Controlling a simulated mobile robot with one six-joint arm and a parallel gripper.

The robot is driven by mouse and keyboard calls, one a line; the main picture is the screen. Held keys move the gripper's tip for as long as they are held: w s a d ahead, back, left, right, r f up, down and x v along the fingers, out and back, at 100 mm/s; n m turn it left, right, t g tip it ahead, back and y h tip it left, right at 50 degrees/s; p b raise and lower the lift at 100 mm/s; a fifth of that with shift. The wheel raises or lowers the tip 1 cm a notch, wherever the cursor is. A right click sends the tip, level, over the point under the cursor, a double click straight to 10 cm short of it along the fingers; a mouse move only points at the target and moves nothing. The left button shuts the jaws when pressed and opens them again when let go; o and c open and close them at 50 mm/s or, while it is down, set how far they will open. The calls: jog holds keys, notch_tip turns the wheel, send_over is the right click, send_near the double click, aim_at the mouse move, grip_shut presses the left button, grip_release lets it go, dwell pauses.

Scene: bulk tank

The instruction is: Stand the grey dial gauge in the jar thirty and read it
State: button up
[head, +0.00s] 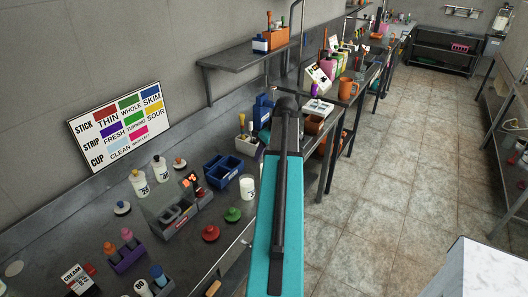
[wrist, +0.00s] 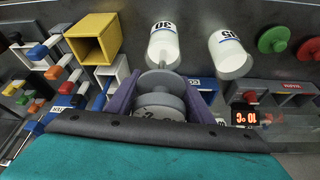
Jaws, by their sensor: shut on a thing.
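My gripper (wrist: 160,100) has purple fingers, shut on the grey dial gauge (wrist: 161,82), which shows as round grey discs with some dark marks on the lower one. Its reading is not legible. The white jar marked 30 (wrist: 163,46) appears upside down in the wrist view, just beyond the gauge. The gauge overlaps the jar's near end; I cannot tell whether any of it is inside. A second white jar (wrist: 230,55) with a partly legible number stands to the right. In the head view my arm hides the gripper and gauge.
A red-lit display (wrist: 245,117) sits right of my gripper. Green (wrist: 273,40) and red knobs lie farther right. A yellow square holder (wrist: 93,38) and coloured racks crowd the left. The head view shows the cluttered bench, a colour-coded wall sign (head: 117,126) and open floor right.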

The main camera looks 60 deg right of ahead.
jog(key=shift+f+b, duration=1.5)
jog(key=shift+f, duration=1.4)
jog(key=o, duration=1.2)
jog(key=shift+b+v, duration=1.55)
jog(key=shift+v, duration=5.3)
